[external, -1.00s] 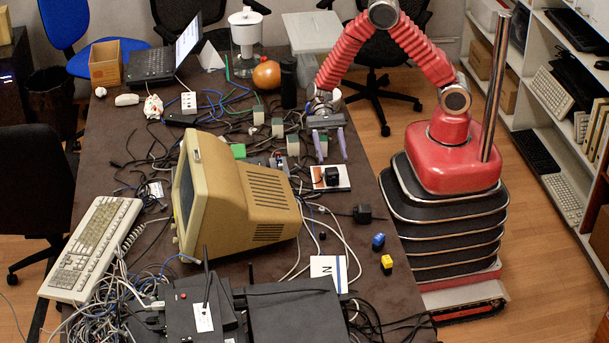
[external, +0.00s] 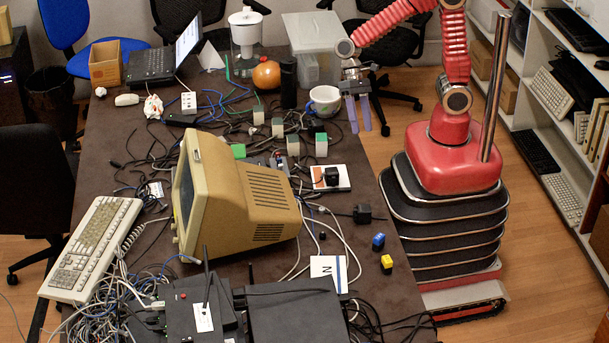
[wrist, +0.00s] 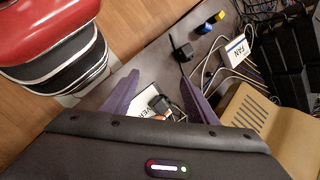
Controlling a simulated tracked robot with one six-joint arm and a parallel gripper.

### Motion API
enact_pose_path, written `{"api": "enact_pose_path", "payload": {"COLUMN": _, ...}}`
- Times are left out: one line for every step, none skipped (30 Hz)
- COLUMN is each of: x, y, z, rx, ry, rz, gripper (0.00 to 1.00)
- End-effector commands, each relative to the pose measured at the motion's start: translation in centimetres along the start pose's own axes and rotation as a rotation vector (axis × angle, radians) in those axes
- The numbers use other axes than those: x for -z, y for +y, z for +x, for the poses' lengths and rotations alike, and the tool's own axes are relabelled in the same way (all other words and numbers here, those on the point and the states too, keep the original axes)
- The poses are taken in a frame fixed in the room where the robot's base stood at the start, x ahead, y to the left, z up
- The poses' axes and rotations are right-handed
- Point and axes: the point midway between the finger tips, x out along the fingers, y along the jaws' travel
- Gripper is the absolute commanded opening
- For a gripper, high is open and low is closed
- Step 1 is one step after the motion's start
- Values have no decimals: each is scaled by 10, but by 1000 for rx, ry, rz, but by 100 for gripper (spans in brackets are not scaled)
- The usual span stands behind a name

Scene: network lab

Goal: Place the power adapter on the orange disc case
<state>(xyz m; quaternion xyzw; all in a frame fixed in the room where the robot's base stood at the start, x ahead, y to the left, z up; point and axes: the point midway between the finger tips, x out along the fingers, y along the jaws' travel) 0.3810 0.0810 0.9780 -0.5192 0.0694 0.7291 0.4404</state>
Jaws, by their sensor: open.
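A black power adapter (external: 332,176) sits on a flat white case with an orange-red part (external: 343,183), on the right side of the table. The wrist view shows the adapter (wrist: 160,104) on this case (wrist: 145,108), partly hidden by my gripper's body. A second black, block-shaped adapter (external: 362,213) with a cable lies on the bare table in front; it also shows in the wrist view (wrist: 182,50). My gripper (external: 368,130) has purple fingers, apart and empty. It hangs near the table's right edge, behind the case. In the wrist view the fingers (wrist: 158,76) are spread.
A white cup (external: 325,101) stands left of my gripper, near small grey-green blocks (external: 321,145). A beige monitor (external: 240,195) is left of the case. Blue (external: 378,241) and yellow (external: 387,263) blocks and a white lettered case (external: 328,272) lie in front. Cables cover much of the table.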

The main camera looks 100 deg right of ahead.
Motion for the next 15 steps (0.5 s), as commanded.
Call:
{"api": "enact_pose_path", "payload": {"x": -6, "y": 3, "z": -6, "rx": -13, "ry": 33, "rz": -45, "gripper": 53}}
{"api": "enact_pose_path", "payload": {"x": -8, "y": 5, "z": -9, "rx": -22, "ry": 53, "rz": -70, "gripper": 53}}
{"api": "enact_pose_path", "payload": {"x": -11, "y": 8, "z": -13, "rx": -35, "ry": 79, "rz": -104, "gripper": 53}}
{"api": "enact_pose_path", "payload": {"x": -14, "y": 10, "z": -16, "rx": -45, "ry": 98, "rz": -129, "gripper": 53}}
{"api": "enact_pose_path", "payload": {"x": -16, "y": 12, "z": -20, "rx": -54, "ry": 118, "rz": -155, "gripper": 53}}
{"api": "enact_pose_path", "payload": {"x": -18, "y": 15, "z": -24, "rx": -67, "ry": 145, "rz": -189, "gripper": 53}}
{"api": "enact_pose_path", "payload": {"x": -20, "y": 17, "z": -27, "rx": -75, "ry": 165, "rz": -214, "gripper": 53}}
{"api": "enact_pose_path", "payload": {"x": -22, "y": 20, "z": -30, "rx": -85, "ry": 185, "rz": -239, "gripper": 53}}
{"api": "enact_pose_path", "payload": {"x": -25, "y": 23, "z": -35, "rx": -98, "ry": 211, "rz": -273, "gripper": 53}}
{"api": "enact_pose_path", "payload": {"x": -27, "y": 25, "z": -38, "rx": -107, "ry": 232, "rz": -298, "gripper": 53}}
{"api": "enact_pose_path", "payload": {"x": -28, "y": 27, "z": -42, "rx": -117, "ry": 253, "rz": -323, "gripper": 53}}
{"api": "enact_pose_path", "payload": {"x": -30, "y": 30, "z": -46, "rx": -129, "ry": 280, "rz": -355, "gripper": 53}}
{"api": "enact_pose_path", "payload": {"x": -32, "y": 32, "z": -49, "rx": -138, "ry": 300, "rz": -380, "gripper": 53}}
{"api": "enact_pose_path", "payload": {"x": -34, "y": 34, "z": -53, "rx": -149, "ry": 320, "rz": -405, "gripper": 53}}
{"api": "enact_pose_path", "payload": {"x": -36, "y": 36, "z": -57, "rx": -160, "ry": 349, "rz": -437, "gripper": 53}}
